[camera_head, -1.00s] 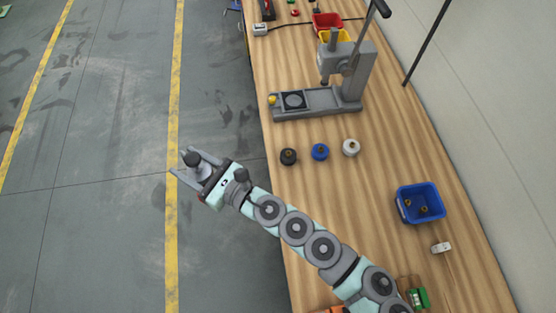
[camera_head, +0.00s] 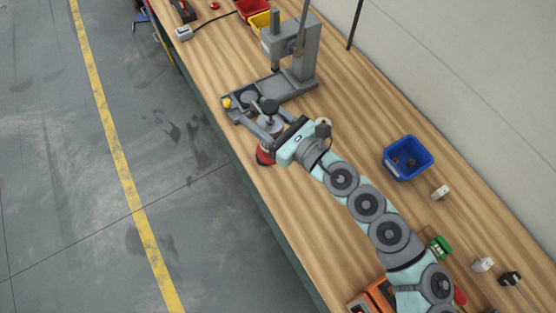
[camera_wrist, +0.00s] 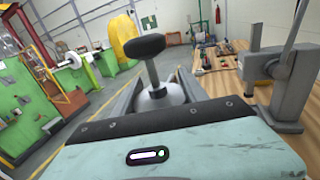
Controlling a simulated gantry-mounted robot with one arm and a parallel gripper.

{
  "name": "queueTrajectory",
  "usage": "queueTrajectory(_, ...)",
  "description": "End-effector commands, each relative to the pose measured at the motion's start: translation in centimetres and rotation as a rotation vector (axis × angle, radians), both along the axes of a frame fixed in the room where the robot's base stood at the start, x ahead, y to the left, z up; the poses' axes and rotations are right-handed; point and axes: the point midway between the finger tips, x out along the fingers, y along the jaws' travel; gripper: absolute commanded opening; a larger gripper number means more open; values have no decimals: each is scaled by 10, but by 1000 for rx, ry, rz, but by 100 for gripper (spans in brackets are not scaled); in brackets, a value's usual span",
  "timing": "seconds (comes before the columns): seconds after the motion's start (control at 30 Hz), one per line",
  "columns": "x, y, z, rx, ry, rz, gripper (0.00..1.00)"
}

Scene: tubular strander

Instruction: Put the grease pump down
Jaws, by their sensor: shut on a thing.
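My gripper (camera_head: 266,118) is over the workbench's left part, in front of the grey press. It is shut on the grease pump (camera_head: 271,123), whose black knob and grey top show between the fingers. A red part (camera_head: 265,155) shows just below the gripper; it may be the pump's lower body. In the wrist view the pump (camera_wrist: 160,93) stands between the fingers (camera_wrist: 157,85), with its black knob on a thin metal rod. Its underside is hidden, so I cannot tell whether it touches the wooden bench (camera_head: 290,215).
The grey press (camera_head: 306,55) stands close behind the gripper, its base beside the fingers. A white spool (camera_head: 323,121) peeks out behind my arm. A blue bin (camera_head: 409,158) stands to the right. Bare wood lies along the front edge below the gripper.

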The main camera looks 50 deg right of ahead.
Motion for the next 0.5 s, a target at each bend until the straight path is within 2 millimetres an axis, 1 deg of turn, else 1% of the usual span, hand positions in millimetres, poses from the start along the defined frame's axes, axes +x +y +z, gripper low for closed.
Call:
queueTrajectory(0.03, -5, -7, 1, -2, -1, -15, 0)
queueTrajectory(0.13, -11, -13, -2, -1, 1, -30, 0)
queueTrajectory(0.23, -13, -15, -15, 3, 3, -34, 0)
queueTrajectory(0.5, -12, -15, -80, 3, 4, -33, 0)
